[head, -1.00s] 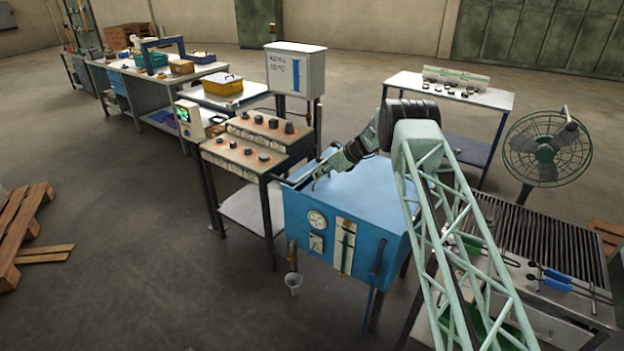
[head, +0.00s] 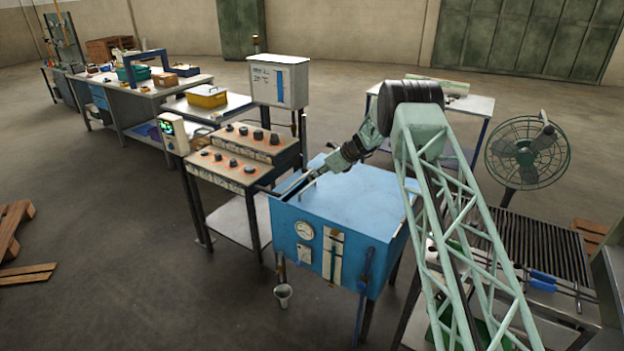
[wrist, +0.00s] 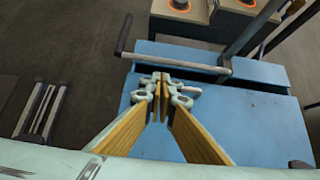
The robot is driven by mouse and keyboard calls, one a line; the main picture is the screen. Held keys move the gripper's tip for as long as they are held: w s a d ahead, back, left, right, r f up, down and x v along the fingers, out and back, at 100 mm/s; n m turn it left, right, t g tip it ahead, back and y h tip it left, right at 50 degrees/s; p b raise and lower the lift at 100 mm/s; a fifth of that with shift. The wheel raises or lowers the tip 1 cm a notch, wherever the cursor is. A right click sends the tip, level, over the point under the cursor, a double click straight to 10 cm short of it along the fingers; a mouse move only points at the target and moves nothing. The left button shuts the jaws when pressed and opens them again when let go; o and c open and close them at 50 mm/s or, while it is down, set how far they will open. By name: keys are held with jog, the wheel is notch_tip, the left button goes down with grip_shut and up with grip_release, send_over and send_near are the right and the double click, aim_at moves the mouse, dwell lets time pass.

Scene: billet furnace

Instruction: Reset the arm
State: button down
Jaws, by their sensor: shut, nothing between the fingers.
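My gripper (head: 302,184) is over the left part of the blue tank's top (head: 352,194) in the head view, with my arm reaching down to it from the right. In the wrist view, my gripper (wrist: 164,84) has its two brown-faced fingers drawn together at the tips, with nothing between them. The blue top (wrist: 240,112) lies beneath.
A control desk with black knobs (head: 240,165) stands close left of the tank, with a grey cabinet (head: 279,80) behind. A fan (head: 527,152) and a slatted table (head: 545,245) are at the right. Open floor lies left, with a wooden pallet (head: 12,230).

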dwell(0.3)
